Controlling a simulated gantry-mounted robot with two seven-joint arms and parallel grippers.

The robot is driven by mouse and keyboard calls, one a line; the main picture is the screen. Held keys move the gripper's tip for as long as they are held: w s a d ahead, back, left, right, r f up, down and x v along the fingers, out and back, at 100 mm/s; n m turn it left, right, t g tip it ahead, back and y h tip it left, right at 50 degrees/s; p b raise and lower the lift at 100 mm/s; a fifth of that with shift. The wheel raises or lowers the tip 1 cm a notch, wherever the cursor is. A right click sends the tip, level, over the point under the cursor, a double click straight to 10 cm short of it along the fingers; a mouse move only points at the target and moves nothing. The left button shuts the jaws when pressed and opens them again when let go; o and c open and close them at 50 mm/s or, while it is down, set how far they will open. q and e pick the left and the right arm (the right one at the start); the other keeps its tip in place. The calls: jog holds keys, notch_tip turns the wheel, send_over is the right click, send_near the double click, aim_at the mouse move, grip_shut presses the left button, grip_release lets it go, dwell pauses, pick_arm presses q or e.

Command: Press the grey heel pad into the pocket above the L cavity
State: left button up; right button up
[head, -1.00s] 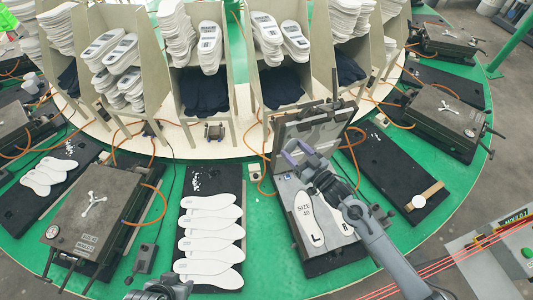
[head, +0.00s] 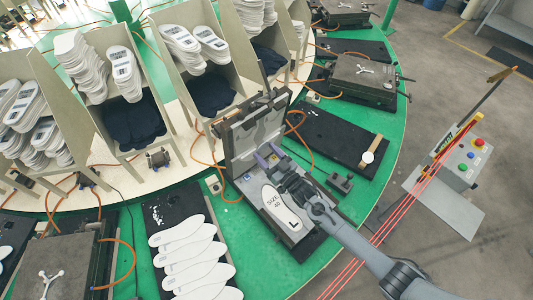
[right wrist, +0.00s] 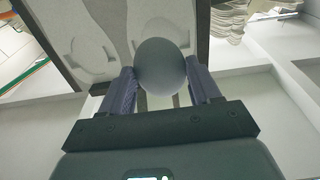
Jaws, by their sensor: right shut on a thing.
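The open mould has its lid (head: 240,148) tilted up and its base (head: 253,200) flat on the green table. The white L cavity (head: 276,203), marked SIZE 40, shows left of my right arm; the other cavity is mostly hidden behind that arm. My right gripper (head: 268,156) is in front of the lid, above the base. In the right wrist view it (right wrist: 161,85) is shut on the round grey heel pad (right wrist: 161,67). Beyond the pad, the lid (right wrist: 100,25) shows foot-shaped recesses. I cannot tell whether the pad touches it. My left gripper is out of view.
A black mat (head: 178,200) with several white insoles lies left of the mould. Another black mat (head: 335,135) lies right, with a small grey block (head: 340,183) near it. Bins (head: 120,85) of insoles stand behind. Orange hoses (head: 208,178) run beside the mould.

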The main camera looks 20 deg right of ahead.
jog(key=shift+b+x, duration=0.65)
jog(key=shift+x, duration=0.35)
jog(key=f+b+x, duration=0.1)
jog(key=b+x, duration=0.3)
jog(key=x, duration=0.2)
jog(key=shift+w+r, duration=0.2)
jog(key=shift+r, duration=0.25)
jog(key=shift+a, duration=0.15)
jog(key=shift+f, duration=0.15)
